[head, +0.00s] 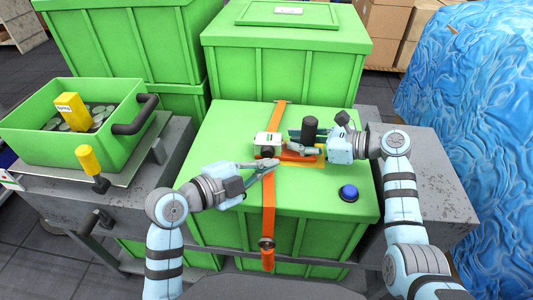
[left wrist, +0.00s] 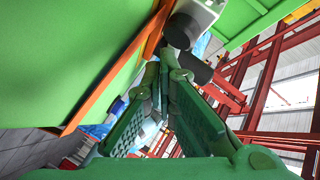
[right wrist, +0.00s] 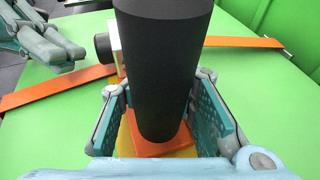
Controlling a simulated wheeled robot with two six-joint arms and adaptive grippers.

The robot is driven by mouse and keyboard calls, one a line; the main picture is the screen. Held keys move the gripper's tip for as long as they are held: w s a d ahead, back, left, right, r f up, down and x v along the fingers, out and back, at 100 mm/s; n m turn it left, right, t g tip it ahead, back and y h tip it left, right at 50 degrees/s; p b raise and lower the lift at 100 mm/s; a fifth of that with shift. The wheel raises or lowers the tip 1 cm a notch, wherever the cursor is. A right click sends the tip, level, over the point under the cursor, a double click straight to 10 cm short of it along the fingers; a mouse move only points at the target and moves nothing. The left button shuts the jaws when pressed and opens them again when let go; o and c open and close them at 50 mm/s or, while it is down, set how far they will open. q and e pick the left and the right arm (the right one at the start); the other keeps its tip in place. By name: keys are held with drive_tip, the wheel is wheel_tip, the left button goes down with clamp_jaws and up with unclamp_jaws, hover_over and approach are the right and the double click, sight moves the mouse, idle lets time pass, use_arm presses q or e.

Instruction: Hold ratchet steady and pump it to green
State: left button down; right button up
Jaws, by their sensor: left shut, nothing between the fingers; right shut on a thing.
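The ratchet (head: 267,144) is a pale box with orange parts on the lid of a green crate (head: 235,125), on an orange strap (head: 269,205). Its thick black handle (head: 309,129) stands up to the right of the box; in the right wrist view the handle (right wrist: 165,65) is between the fingers. My right gripper (head: 313,148) is shut on this handle. My left gripper (head: 272,164) is shut and empty, its tips just in front of the ratchet box. In the left wrist view the box (left wrist: 200,14) lies close beyond the fingertips; I cannot tell whether they touch it.
A blue button (head: 348,192) sits on the lid at the right front. A green bin (head: 60,150) with discs and a yellow item stands on the grey table at left, near a yellow-handled tool (head: 90,160). Taller green crates (head: 285,60) stand behind; blue wrapping (head: 470,90) is at right.

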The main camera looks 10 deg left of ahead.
use_arm(q)
drive_tip(key=shift+w, duration=0.15)
use_arm(e)
drive_tip(key=shift+f, duration=0.1)
idle(0.4)
use_arm(q)
drive_tip(key=shift+w, duration=0.3)
drive_tip(key=shift+w, duration=0.65)
idle(0.6)
idle(0.4)
drive_tip(key=shift+s, duration=3.6)
